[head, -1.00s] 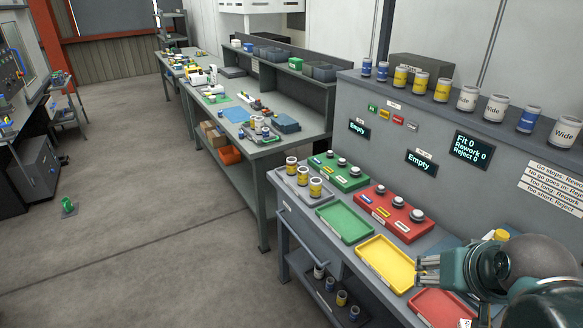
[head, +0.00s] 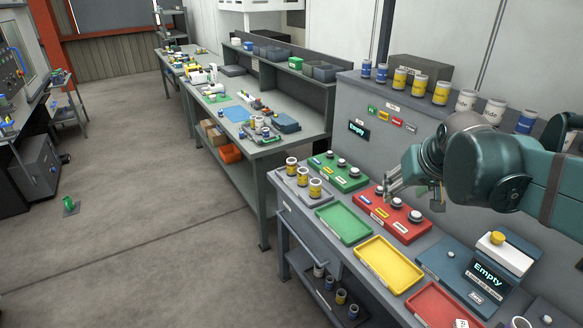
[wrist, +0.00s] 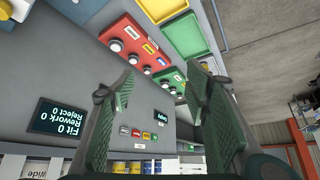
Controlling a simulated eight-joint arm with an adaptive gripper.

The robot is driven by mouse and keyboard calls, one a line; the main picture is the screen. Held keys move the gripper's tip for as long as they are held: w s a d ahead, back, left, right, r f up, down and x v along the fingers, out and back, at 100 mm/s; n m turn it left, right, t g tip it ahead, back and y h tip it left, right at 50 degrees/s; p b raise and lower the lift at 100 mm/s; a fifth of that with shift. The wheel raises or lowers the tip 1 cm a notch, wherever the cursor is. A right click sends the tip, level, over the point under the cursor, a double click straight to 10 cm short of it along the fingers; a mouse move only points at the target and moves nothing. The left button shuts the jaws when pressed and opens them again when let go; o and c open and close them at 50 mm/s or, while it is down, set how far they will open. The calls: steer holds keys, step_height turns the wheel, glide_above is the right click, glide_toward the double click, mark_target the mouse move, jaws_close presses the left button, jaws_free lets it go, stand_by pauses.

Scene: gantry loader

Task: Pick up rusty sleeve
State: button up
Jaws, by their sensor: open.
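No sleeve in view shows rust clearly enough for me to tell which is the rusty one. Several small sleeves with yellow bands stand in a grey tray (head: 306,199) at the left end of the near bench; one is the front sleeve (head: 315,188). More sleeves (head: 341,297) stand on the lower shelf, and others (head: 400,78) line the top ledge. My gripper (head: 389,190) is open and empty in front of the panel, by the red button box (head: 397,220) and right of the grey tray. In the wrist view its fingers (wrist: 160,98) are spread apart with nothing between them.
A green button box (head: 338,172), a green tray (head: 343,223), a yellow tray (head: 389,263) and a red tray (head: 432,305) lie on the bench. A blue-grey device (head: 480,276) reading "Empty" stands at right.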

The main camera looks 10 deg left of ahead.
steer(key=w+a+n+p, duration=0.1)
steer(key=w+a, duration=0.3)
steer(key=w, duration=0.3)
steer(key=w+a+p, duration=0.1)
steer(key=w+a, duration=0.3)
steer(key=w, duration=0.3)
steer(key=n+g+y+p, duration=0.1)
steer(key=n+y+p, duration=0.1)
steer(key=n+p, duration=0.25)
glide_above(292, 167)
steer(key=s+d, duration=0.1)
steer(key=d, duration=0.1)
step_height(292, 167, down, 22)
steer(key=shift+a+f+m, duration=0.15)
steer(key=shift+m, duration=0.2)
steer(key=shift+x, duration=1.25)
steer(key=shift+a+f, duration=0.1)
steer(key=shift+f, duration=0.05)
